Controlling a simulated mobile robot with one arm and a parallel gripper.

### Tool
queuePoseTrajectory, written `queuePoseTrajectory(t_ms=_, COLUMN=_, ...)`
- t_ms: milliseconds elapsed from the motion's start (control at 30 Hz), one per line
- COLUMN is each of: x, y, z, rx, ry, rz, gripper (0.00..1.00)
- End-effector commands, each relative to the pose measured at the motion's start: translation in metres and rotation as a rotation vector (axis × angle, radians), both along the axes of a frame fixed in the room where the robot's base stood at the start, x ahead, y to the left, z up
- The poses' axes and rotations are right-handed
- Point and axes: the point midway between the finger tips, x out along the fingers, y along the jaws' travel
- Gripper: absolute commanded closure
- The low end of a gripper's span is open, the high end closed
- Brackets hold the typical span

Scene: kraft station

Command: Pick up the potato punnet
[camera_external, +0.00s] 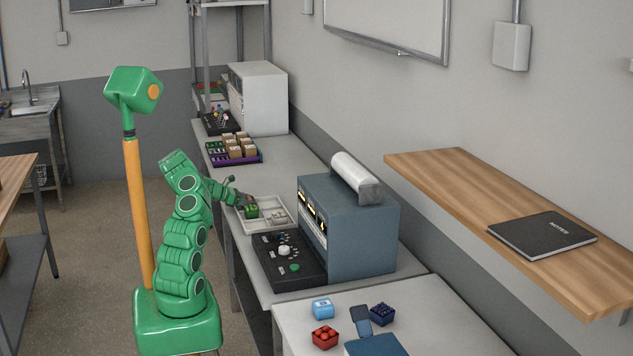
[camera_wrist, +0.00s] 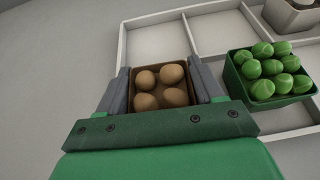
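The potato punnet (camera_wrist: 178,113) is a small brown open box with several round brown potatoes. In the wrist view it sits between the two grey fingers of my gripper (camera_wrist: 161,88), which press close against its left and right sides. My gripper is shut on it. In the external view my gripper (camera_external: 242,201) is at the left edge of the pale divided tray (camera_external: 270,228); the punnet is mostly hidden there by the gripper. I cannot tell how far it is above the tray.
A green punnet of green vegetables (camera_wrist: 268,72) stands close to the right in the tray. A control panel (camera_external: 290,262) and a blue-grey machine (camera_external: 360,235) stand on the near side. Punnets (camera_external: 323,309) lie on the front table.

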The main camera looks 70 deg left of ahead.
Motion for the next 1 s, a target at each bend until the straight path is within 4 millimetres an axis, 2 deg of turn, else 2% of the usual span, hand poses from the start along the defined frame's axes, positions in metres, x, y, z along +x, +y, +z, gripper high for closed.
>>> queuePoseTrajectory(t_ms=33, x=0.0, y=0.0, z=0.0, rx=0.0, ry=0.0, rz=0.0, gripper=0.61)
queuePoseTrajectory(t_ms=100, x=0.0, y=0.0, z=0.0, rx=0.0, ry=0.0, rz=0.0, gripper=0.68)
queuePoseTrajectory(t_ms=367, x=0.0, y=0.0, z=0.002, rx=0.0, ry=0.0, rz=0.0, gripper=0.68)
queuePoseTrajectory(t_ms=567, x=0.0, y=0.0, z=0.018, rx=0.002, ry=-0.001, rz=0.0, gripper=0.68)
queuePoseTrajectory(t_ms=767, x=-0.001, y=0.001, z=0.056, rx=0.006, ry=-0.002, rz=0.001, gripper=0.68)
queuePoseTrajectory(t_ms=1000, x=-0.001, y=0.001, z=0.119, rx=0.008, ry=-0.002, rz=0.001, gripper=0.68)
